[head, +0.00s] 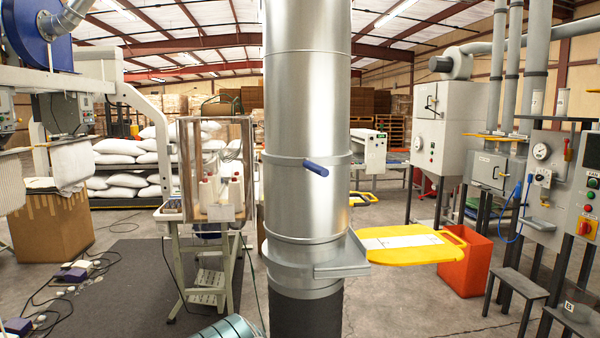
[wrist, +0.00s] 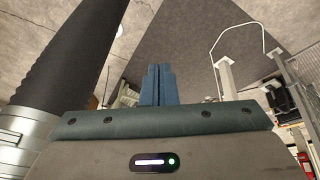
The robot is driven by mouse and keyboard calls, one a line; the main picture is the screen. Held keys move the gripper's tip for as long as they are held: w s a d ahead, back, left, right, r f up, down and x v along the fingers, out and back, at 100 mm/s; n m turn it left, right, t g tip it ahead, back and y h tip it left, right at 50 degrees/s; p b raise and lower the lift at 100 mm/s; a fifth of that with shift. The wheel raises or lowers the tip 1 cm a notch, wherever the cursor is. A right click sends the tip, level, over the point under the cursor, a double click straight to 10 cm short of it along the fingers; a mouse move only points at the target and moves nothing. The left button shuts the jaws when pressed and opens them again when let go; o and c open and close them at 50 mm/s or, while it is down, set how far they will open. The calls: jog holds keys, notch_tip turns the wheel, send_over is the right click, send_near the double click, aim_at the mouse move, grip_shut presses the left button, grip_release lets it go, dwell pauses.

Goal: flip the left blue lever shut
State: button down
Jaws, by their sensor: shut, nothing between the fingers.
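A single blue lever (head: 317,166) shows in the head view, on the front of the upright metal pipe (head: 305,215) at the band around its middle. Its handle sticks out and slants slightly down to the right. I see no second blue lever, and I cannot tell whether this one is the left one. My gripper (wrist: 157,85) shows in the wrist view with its two blue fingers together and nothing between them. In that view the pipe's dark hose section (wrist: 70,65) is to the left, apart from the fingers. No lever shows in the wrist view.
A yellow slide plate (head: 440,252) sticks out right of the pipe. An orange bin (head: 466,262) stands beyond it, near grey control cabinets (head: 560,190). A small table with a clear cabinet (head: 213,165) stands to the left. Cables (head: 70,290) lie on the floor further left.

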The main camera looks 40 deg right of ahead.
jog(key=w+d+r+n+t+h+b, duration=0.15)
jog(key=w+d+r+h, duration=0.25)
jog(key=r, duration=0.4)
jog(key=w+d+r+n+t+h+b, duration=0.1)
jog(key=w+d+r+n+h, duration=0.2)
jog(key=r, duration=0.5)
jog(key=d+r+h, duration=0.2)
jog(key=r+h, duration=0.1)
jog(key=r, duration=0.6)
jog(key=w+d+r+m+h+b, duration=0.1)
jog(key=r+h, duration=0.3)
jog(key=r, duration=0.5)
jog(key=shift+d+t, duration=0.45)
jog(key=shift+d, duration=0.15)
jog(key=p, duration=0.3)
send_near(314, 169)
jog(key=w+d, duration=0.2)
jog(key=w, duration=0.2)
jog(key=d, duration=0.1)
jog(key=s+d, duration=0.1)
jog(key=shift+s+d+f+p, duration=0.15)
jog(key=shift+d+p, duration=0.2)
jog(key=shift+d+f, duration=0.15)
jog(key=shift+d, duration=0.1)
